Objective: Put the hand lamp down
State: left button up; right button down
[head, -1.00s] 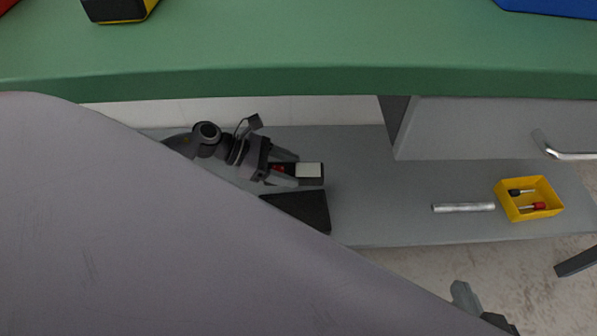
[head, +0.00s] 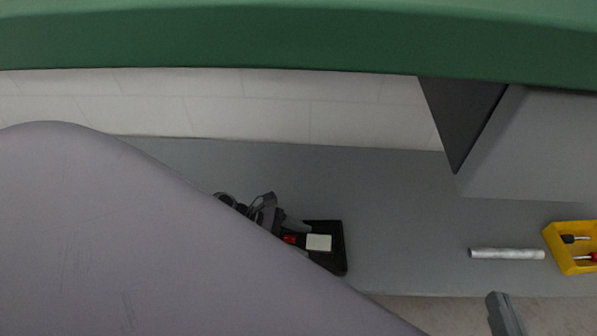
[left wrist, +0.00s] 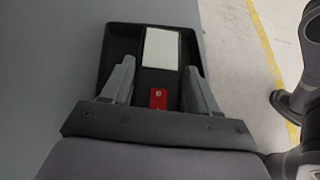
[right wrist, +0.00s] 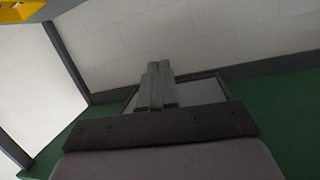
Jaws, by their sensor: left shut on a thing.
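The hand lamp (head: 318,243) is dark with a pale panel and a red part. My left gripper (head: 297,238) is shut on it. In the left wrist view the lamp (left wrist: 161,50) lies between the two fingers (left wrist: 160,84), pale panel facing up. The lamp is over a shallow black tray (head: 340,262) on the grey lower shelf. The tray's rim also shows around the lamp in the left wrist view (left wrist: 120,32). I cannot tell whether the lamp touches the tray floor. My right gripper (right wrist: 155,85) is shut and empty; part shows at the head view's bottom edge (head: 504,312).
A metal tube (head: 506,254) and a yellow bin (head: 562,262) with screwdrivers sit to the right on the shelf (head: 400,215). The green worktop (head: 300,40) overhangs above, with a grey drawer unit (head: 540,145) below it. My grey arm hides the left of the shelf.

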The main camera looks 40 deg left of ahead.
pick_arm(q)
jog(key=shift+f, duration=0.7)
jog(key=shift+w, duration=0.1)
pick_arm(e)
jog(key=shift+w, duration=0.3)
jog(key=shift+d, duration=0.1)
pick_arm(q)
jog(key=shift+f, duration=0.2)
jog(key=o, duration=1.2)
jog(key=shift+r, duration=0.1)
